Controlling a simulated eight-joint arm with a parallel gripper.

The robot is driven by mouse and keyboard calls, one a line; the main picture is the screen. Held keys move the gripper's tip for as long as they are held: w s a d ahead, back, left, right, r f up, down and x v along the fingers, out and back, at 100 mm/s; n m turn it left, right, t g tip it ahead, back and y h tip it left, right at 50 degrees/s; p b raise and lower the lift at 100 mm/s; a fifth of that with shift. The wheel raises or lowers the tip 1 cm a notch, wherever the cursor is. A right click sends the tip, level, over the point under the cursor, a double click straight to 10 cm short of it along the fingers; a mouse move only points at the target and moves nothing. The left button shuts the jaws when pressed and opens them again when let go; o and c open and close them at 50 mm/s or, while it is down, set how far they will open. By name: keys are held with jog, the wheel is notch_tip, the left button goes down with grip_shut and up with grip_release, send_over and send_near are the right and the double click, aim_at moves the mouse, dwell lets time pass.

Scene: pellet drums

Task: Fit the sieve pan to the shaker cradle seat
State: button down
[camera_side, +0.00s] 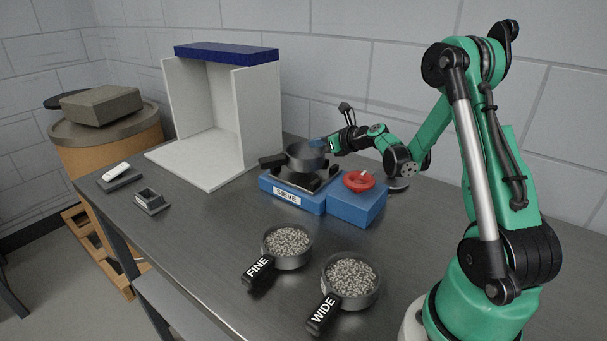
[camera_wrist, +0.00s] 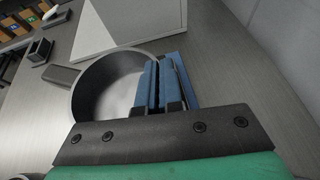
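The sieve pan (camera_side: 306,160) is a dark, round, empty pan with a black handle pointing left. It is over the shaker cradle (camera_side: 318,184), whose dark bars show under it on a blue base labelled SIEVE. I cannot tell whether the pan touches the seat. My gripper (camera_side: 318,144) is at the pan's right rear rim. In the wrist view the blue fingers (camera_wrist: 163,82) are close together at the rim of the pan (camera_wrist: 118,82) and look closed on its wall. The fingers hide that part of the rim, and the cradle is hidden beneath the pan.
A red ring-shaped knob (camera_side: 359,181) sits on the blue box right of the cradle. Pellet-filled pans labelled FINE (camera_side: 287,258) and WIDE (camera_side: 351,292) stand in front. A white open-fronted booth (camera_side: 257,120) stands behind left. Bare table (camera_side: 195,232) lies left of the FINE pan.

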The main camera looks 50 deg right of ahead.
jog(key=shift+f, duration=1.3)
jog(key=c, duration=0.9)
grip_release()
jog(key=shift+c, duration=0.2)
